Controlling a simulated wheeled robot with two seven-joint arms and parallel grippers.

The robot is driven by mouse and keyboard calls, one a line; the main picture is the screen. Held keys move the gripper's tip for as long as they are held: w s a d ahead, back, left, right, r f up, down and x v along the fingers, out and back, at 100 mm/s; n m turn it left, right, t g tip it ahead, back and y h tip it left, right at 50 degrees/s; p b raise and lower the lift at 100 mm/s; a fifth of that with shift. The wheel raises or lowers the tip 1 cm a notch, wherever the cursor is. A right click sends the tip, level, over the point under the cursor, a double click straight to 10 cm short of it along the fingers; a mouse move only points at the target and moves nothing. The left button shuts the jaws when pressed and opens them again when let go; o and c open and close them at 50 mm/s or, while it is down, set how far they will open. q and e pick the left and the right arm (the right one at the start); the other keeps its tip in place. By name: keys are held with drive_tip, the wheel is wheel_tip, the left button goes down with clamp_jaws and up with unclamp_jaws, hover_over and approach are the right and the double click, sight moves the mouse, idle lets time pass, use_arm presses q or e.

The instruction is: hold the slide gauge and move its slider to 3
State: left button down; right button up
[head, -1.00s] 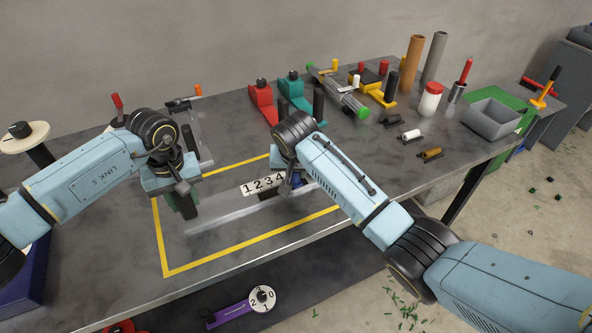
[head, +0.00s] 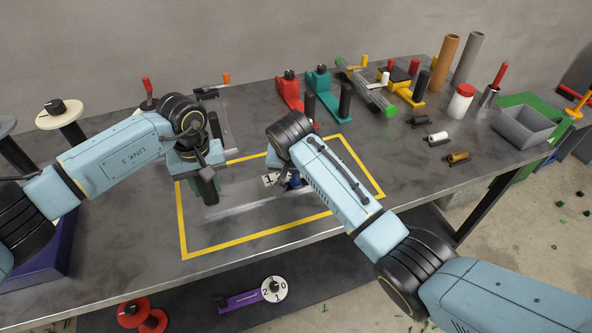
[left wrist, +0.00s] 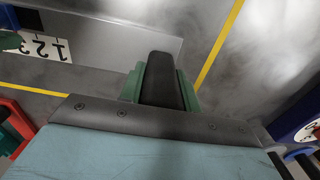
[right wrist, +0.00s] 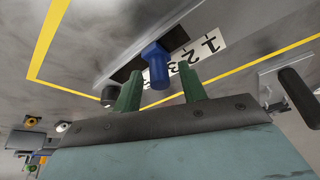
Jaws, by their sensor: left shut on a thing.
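The slide gauge is a grey bar (head: 235,207) lying inside the yellow outline on the table. My left gripper (head: 208,188) is shut on its dark upright handle, which also shows between the green fingers in the left wrist view (left wrist: 162,80). A white number strip (head: 270,180) lies on the gauge; the right wrist view shows its 1, 2 and 3 (right wrist: 195,52). The blue slider knob (right wrist: 156,66) stands over a dark slot close to the strip. My right gripper (right wrist: 160,82) is open, its fingers on either side of the knob with gaps. The exact number at the slider is unclear.
A grey bin (head: 525,125) and a red-capped jar (head: 461,101) are at the right. The mat inside the outline is otherwise clear.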

drive_tip(key=v, duration=1.2)
drive_tip(key=shift+w, duration=0.1)
use_arm(q)
drive_tip(key=c, duration=0.9)
unclamp_jaws()
